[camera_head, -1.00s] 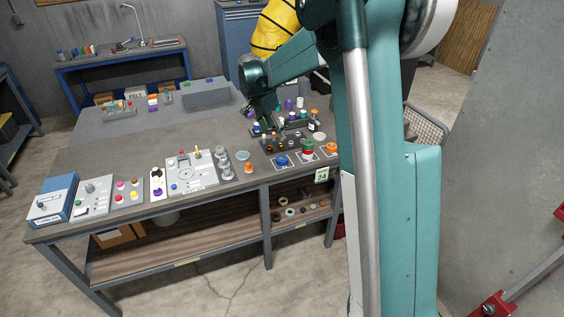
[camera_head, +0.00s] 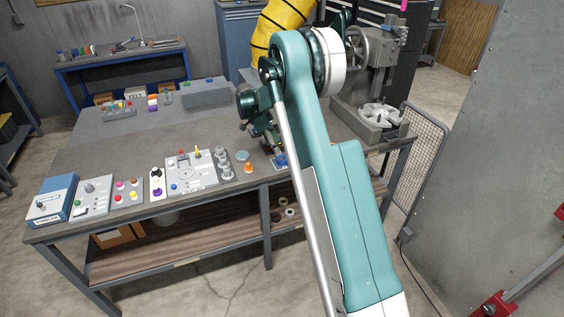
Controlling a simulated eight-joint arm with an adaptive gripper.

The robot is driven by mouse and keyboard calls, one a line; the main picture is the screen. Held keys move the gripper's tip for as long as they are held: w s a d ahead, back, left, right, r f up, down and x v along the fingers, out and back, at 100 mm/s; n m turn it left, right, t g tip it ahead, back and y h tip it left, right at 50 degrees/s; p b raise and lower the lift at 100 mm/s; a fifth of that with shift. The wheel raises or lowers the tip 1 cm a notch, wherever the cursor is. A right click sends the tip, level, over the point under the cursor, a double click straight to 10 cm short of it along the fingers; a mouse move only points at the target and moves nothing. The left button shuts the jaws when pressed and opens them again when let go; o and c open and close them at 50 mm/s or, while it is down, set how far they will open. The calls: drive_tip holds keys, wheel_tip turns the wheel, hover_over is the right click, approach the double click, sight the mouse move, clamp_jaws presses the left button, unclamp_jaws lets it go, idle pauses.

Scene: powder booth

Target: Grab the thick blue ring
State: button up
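The thick blue ring (camera_head: 280,161) sits on its blue-and-white square card near the front edge of the workbench (camera_head: 95,155). It is small in view and partly hidden by my arm on its right. My gripper (camera_head: 275,147) is dark and small, just above and slightly left of the blue ring. I cannot tell whether its fingers touch the ring, and their opening is not clear.
An orange knob-like piece (camera_head: 249,168) stands just left of the ring, beside metal cups (camera_head: 226,170). A grey control panel (camera_head: 190,174) lies further left. A drill press (camera_head: 372,95) stands at the bench's right end. My arm hides the bench's right part.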

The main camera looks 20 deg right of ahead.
sight(281, 156)
drive_tip(key=shift+w+f, duration=0.1)
drive_tip(key=shift+f, duration=0.2)
drive_tip(key=shift+d, duration=0.1)
drive_tip(key=shift+x, duration=1.3)
drive_tip(key=shift+p+x, duration=0.3)
drive_tip(key=shift+x, duration=2.25)
drive_tip(key=shift+c, duration=0.3)
drive_tip(key=c, duration=1)
